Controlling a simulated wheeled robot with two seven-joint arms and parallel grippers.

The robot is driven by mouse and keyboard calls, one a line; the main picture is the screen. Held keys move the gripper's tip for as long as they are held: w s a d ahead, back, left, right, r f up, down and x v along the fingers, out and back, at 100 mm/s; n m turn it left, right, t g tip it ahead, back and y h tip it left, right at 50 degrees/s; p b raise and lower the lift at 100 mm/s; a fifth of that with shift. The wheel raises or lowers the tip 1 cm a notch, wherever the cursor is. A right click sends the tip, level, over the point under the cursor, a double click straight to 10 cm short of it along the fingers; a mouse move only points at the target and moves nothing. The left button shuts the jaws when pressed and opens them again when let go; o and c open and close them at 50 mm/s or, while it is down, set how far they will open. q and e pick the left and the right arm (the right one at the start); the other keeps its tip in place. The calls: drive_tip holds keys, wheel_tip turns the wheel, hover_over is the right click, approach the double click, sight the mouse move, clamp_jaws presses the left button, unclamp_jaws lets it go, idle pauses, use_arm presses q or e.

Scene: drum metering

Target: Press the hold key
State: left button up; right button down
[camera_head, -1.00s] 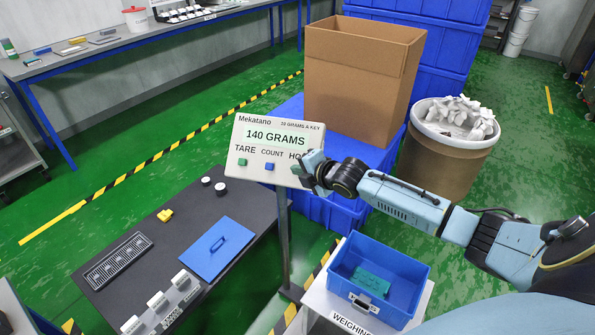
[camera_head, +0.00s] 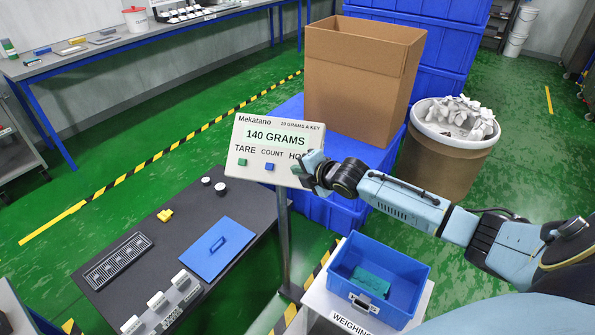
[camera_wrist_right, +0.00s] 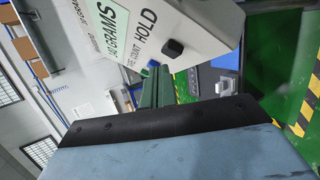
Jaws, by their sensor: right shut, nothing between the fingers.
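The scale panel (camera_head: 275,152) on its post reads 140 GRAMS. It carries a green key under TARE and a blue key under COUNT. The HOLD label is partly covered by my right gripper (camera_head: 303,170), which hides the hold key in the head view. In the right wrist view the dark hold key (camera_wrist_right: 173,48) shows beside the word HOLD on the panel. My right gripper's closed fingers (camera_wrist_right: 156,76) are shut and empty, close to that key; a small gap seems to separate them. My left gripper is not in view.
A blue bin (camera_head: 413,278) with a green item inside stands on the weighing stand below. A dark bench (camera_head: 125,285) with a blue lid (camera_head: 215,248) lies to the left. A cardboard box (camera_head: 355,85) and a drum of white pieces (camera_head: 440,165) stand behind my arm.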

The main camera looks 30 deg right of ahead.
drive_tip(key=shift+f, duration=0.1)
drive_tip(key=shift+w+d+f, duration=0.2)
drive_tip(key=shift+d, duration=0.05)
idle(0.3)
drive_tip(key=shift+w+d+f+b, duration=0.15)
drive_tip(key=shift+f+b, duration=0.15)
drive_tip(key=shift+b, duration=0.2)
idle(0.4)
idle(0.4)
drive_tip(key=shift+s+a+r+p, duration=0.25)
drive_tip(key=shift+r+p, duration=0.25)
drive_tip(key=shift+p, duration=0.35)
drive_tip(key=shift+s+a+r, duration=0.1)
drive_tip(key=shift+a, duration=0.05)
drive_tip(key=a+r+p, duration=0.1)
drive_tip(key=p, duration=0.1)
drive_tip(key=s+r+p, duration=0.1)
drive_tip(key=p, duration=0.1)
drive_tip(key=s+a+r+p, duration=0.1)
drive_tip(key=p, duration=0.1)
drive_tip(key=shift+s+a+r, duration=0.2)
drive_tip(key=shift+a+r, duration=0.05)
drive_tip(key=shift+a, duration=0.05)
